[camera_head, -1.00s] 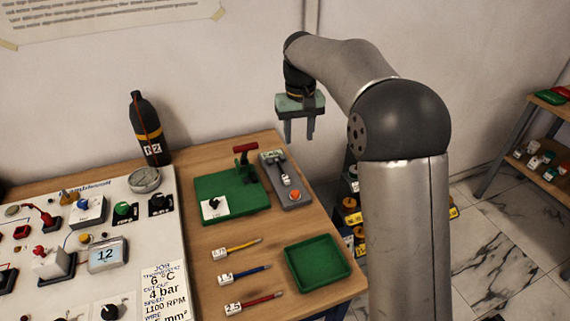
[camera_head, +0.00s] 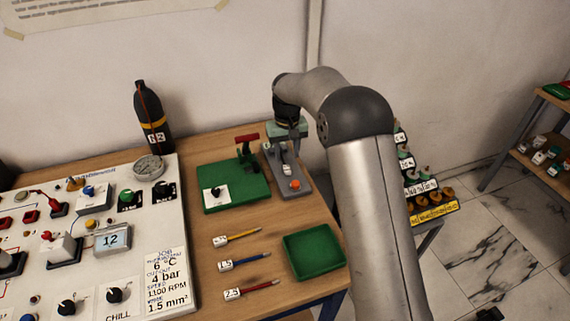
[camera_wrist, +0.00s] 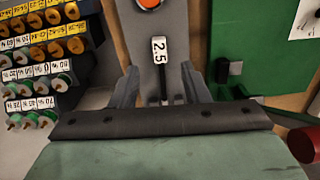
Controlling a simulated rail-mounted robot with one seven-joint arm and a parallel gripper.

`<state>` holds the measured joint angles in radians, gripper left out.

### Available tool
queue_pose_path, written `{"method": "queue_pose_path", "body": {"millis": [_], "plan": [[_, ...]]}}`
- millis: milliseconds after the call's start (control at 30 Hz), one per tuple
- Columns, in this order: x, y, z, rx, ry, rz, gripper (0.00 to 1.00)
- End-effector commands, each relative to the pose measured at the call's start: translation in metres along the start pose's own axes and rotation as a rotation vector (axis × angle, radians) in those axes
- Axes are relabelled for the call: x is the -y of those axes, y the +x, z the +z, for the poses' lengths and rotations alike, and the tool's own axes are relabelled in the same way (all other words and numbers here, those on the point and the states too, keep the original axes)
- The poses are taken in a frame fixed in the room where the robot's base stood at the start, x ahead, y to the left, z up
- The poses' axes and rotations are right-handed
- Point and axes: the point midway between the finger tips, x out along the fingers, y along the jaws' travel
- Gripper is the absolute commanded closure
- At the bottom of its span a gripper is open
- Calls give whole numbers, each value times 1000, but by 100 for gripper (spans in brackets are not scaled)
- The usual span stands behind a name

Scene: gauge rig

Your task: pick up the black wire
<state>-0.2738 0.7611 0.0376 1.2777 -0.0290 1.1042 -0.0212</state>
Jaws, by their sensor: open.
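The black wire (camera_wrist: 161,84) with a white "2.5" label lies on the grey plate of a small fixture in the wrist view. In the head view its white label (camera_head: 287,170) shows on the grey fixture (camera_head: 292,190), with the wire itself mostly hidden by my gripper. My gripper (camera_wrist: 159,72) is open, one finger on each side of the wire and clear of it sideways. In the head view my gripper (camera_head: 291,146) is over the far end of the fixture. I cannot tell whether the fingertips touch the plate.
A green press with a red handle (camera_head: 247,138) stands just left of the fixture. Yellow, blue and red wires (camera_head: 252,289) and a green tray (camera_head: 313,254) lie nearer. A control panel (camera_head: 170,250) is left. A rack of spools (camera_head: 430,196) stands right of the table.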

Motion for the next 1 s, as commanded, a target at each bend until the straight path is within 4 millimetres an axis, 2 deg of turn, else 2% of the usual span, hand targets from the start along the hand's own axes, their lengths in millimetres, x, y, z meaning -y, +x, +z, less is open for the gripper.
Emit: {"method": "queue_pose_path", "body": {"millis": [133, 400, 667, 700, 833, 1000], "plan": [[0, 11, -1, 3, 0, 0, 58], [0, 48, -2, 2, 0, 0, 58], [0, 53, -3, -1, 0, 0, 58], [0, 53, -3, -1, 0, 0, 64], [0, 53, -3, -1, 0, 0, 100], [0, 53, -3, -1, 0, 0, 100]]}}
